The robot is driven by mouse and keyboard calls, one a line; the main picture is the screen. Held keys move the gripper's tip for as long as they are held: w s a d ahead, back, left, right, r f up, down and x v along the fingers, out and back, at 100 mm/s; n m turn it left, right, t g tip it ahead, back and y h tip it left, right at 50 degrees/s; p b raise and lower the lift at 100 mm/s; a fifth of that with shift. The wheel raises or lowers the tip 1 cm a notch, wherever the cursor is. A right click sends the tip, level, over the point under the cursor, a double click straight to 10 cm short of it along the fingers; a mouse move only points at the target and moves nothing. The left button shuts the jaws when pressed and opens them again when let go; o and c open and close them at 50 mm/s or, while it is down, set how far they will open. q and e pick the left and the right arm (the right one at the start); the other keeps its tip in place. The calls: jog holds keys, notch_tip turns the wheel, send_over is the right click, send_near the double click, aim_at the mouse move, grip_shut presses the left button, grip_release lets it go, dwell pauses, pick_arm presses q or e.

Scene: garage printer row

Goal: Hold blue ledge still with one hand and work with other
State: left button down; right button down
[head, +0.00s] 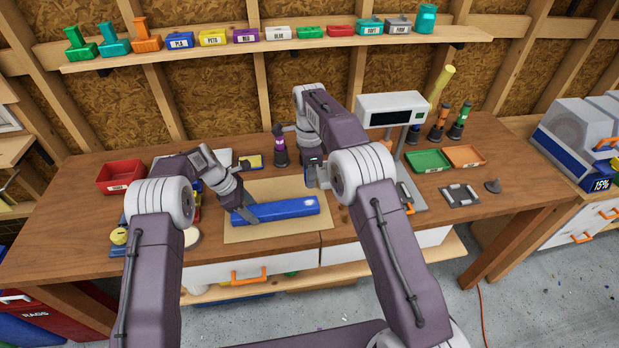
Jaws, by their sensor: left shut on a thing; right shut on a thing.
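The blue ledge (280,210) is a long bar lying on a tan mat (262,235) on the workbench. A paler patch shows near its right end. My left gripper (243,211) is shut on the ledge's left end. My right gripper (313,168) is above and behind the ledge's right end, apart from it. It is shut on a small dark, bluish item (313,159), mostly hidden by the gripper and arm, so I cannot tell what it is.
A red bin (121,176) stands at the bench's left. A white scale-like device (392,107), a green tray (428,160) and an orange tray (465,156) are at right. A purple-banded bottle (279,150) stands behind the mat.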

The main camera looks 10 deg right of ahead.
pick_arm(q)
jog(key=c, duration=0.5)
grip_release()
jog(key=v, duration=1.2)
pick_arm(e)
jog(key=shift+d, duration=0.1)
